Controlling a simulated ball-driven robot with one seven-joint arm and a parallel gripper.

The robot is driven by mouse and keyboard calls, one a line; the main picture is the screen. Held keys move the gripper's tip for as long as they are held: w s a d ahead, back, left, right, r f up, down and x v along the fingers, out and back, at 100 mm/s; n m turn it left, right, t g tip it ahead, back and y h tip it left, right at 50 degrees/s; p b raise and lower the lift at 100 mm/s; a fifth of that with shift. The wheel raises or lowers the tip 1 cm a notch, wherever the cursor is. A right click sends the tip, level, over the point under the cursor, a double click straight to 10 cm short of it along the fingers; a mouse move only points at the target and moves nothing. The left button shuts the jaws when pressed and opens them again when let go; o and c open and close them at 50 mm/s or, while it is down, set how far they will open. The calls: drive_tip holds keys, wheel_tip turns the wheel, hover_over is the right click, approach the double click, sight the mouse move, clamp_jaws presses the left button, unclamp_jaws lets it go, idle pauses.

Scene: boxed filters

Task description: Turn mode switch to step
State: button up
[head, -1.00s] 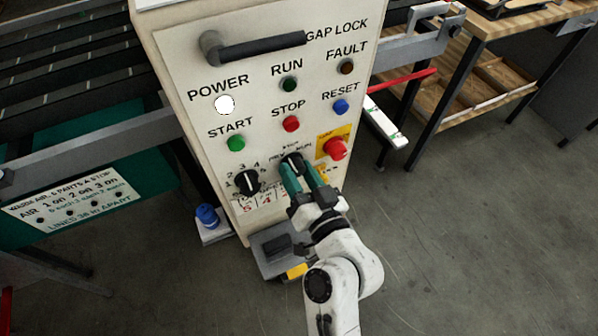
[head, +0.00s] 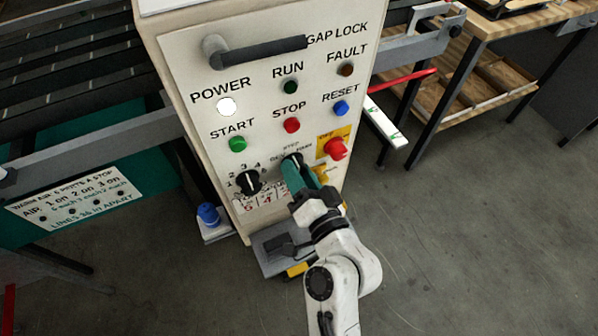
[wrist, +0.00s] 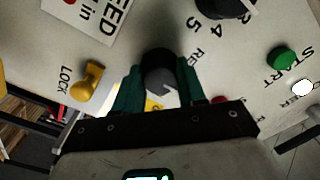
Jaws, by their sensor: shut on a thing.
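The mode switch (head: 292,160) is a black rotary knob low on the cream panel, with STEP printed above it and REV and RUN to its sides. My gripper (head: 296,172) reaches it from below, its green fingers closed on the knob. In the wrist view the black knob (wrist: 158,68) sits between the two green fingers (wrist: 157,84). The fingers hide much of the knob in the head view, so I cannot tell exactly where its pointer stands.
The red stop button (head: 335,149) on its yellow plate is close right of my gripper. A numbered black selector (head: 247,181) is to the left. A yellow lock knob (wrist: 88,80) shows in the wrist view. A grey ledge (head: 275,243) lies below the panel.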

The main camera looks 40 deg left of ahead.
drive_tip(key=o, duration=1.1)
drive_tip(key=shift+c, duration=0.2)
drive_tip(key=b+v, duration=0.3)
drive_tip(key=v, duration=0.7)
drive_tip(key=shift+d, duration=0.4)
